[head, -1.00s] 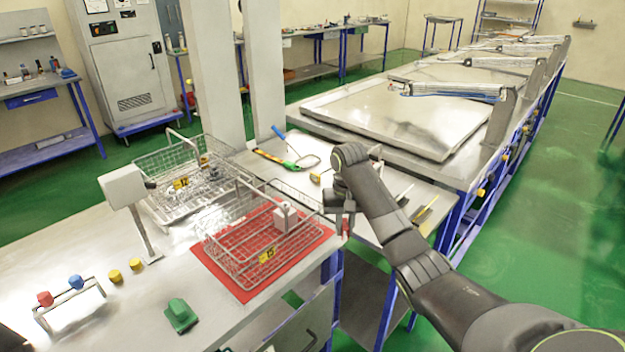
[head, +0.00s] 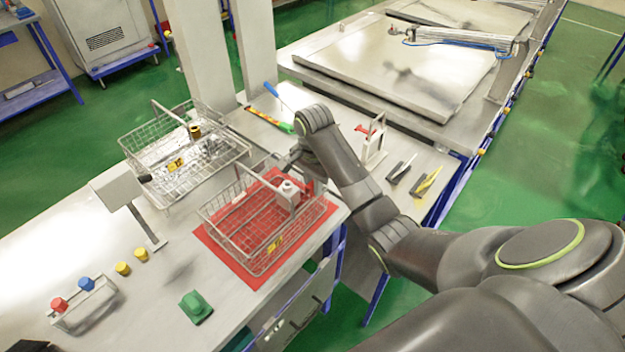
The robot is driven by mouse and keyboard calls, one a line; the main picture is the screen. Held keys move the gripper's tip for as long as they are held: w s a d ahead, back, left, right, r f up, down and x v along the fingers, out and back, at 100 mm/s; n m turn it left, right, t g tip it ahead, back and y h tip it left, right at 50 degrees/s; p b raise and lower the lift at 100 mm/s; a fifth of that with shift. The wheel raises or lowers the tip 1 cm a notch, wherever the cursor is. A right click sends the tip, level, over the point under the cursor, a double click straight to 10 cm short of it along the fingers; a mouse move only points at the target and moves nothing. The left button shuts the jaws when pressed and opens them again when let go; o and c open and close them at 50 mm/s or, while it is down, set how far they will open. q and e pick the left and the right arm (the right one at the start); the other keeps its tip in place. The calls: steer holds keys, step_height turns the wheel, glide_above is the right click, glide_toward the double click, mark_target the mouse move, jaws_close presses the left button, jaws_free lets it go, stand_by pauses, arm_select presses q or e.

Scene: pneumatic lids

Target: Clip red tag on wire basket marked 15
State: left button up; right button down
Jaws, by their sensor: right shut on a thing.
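A wire basket (head: 233,234) with a yellow number plate (head: 275,243) stands on a red mat (head: 333,208) on the near bench. A second wire basket (head: 140,148) with its own yellow plate (head: 176,164) stands behind it to the left. Both numbers are too small to read surely. My right gripper (head: 293,160) is at the far right rim of the basket on the mat, beside a white-grey bottle (head: 289,193) in it. It is shut on the red tag, which its fingers and the arm mostly hide. My left gripper does not show.
A white stand with a red clip (head: 375,136) and black and yellow tools (head: 425,182) lie right of my arm. A scanner post (head: 130,200), a green block (head: 195,307) and coloured knobs (head: 72,294) are on the bench. Two pillars rise behind the baskets.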

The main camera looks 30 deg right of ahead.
mark_target(313, 201)
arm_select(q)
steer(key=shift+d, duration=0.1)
arm_select(e)
steer(key=shift+f, duration=0.85)
step_height(313, 201, down, 3)
steer(key=shift+r, duration=0.2)
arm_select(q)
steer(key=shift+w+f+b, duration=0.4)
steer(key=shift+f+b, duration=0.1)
arm_select(e)
steer(key=shift+w+f, duration=0.1)
steer(key=shift+f, duration=0.95)
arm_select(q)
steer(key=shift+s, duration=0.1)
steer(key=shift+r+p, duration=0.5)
arm_select(e)
steer(key=shift+f, duration=0.25)
steer(key=c, duration=0.9)
jaws_free()
